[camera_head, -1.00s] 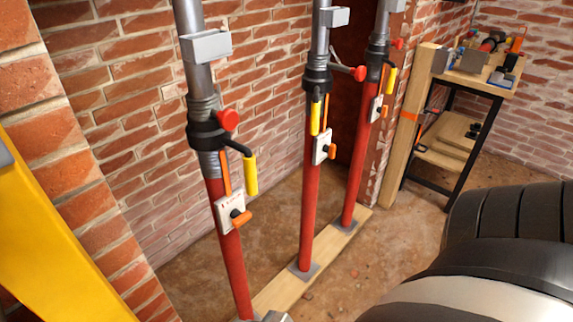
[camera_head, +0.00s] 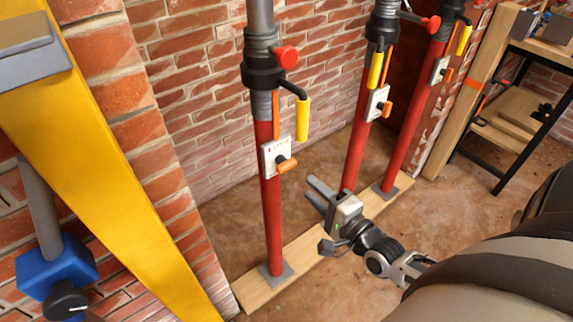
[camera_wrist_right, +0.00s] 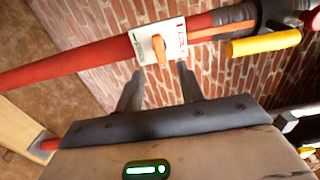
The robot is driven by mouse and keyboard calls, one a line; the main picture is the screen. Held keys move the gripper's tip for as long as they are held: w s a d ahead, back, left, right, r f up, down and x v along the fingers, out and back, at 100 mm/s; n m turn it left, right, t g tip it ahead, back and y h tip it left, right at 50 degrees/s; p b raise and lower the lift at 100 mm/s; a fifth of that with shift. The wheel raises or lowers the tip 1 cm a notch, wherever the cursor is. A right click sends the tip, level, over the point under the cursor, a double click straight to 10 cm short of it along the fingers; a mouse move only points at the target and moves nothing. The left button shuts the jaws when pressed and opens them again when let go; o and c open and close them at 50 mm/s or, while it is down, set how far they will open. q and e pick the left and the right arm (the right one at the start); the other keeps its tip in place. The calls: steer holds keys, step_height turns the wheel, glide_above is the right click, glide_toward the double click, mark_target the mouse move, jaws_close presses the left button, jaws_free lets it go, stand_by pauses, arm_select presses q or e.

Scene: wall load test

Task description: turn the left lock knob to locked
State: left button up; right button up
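The left lock knob (camera_head: 287,165) is orange and sits on a white plate (camera_head: 270,156) on the left red prop (camera_head: 271,225). My right gripper (camera_head: 316,194) is low and right of that prop, in front of the middle prop, fingers pointing up and left. In the right wrist view its two fingers (camera_wrist_right: 160,72) are apart with nothing between them. An orange knob (camera_wrist_right: 159,49) on a white plate (camera_wrist_right: 172,38) with red and green lettering shows just beyond the fingertips, apart from them. It appears to be the left one. My left gripper is not in view.
A yellow handle (camera_head: 302,119) hangs above the knob, also seen in the right wrist view (camera_wrist_right: 263,43). A red knob (camera_head: 286,57) is higher. Middle and right props stand behind on a timber plank (camera_head: 246,288). A yellow beam (camera_head: 120,170) crosses the left.

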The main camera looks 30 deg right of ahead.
mark_target(289, 168)
steer(key=w, duration=0.7)
steer(key=w+a, duration=0.1)
steer(key=w, duration=0.2)
steer(key=shift+w, duration=0.2)
steer(key=c, duration=0.8)
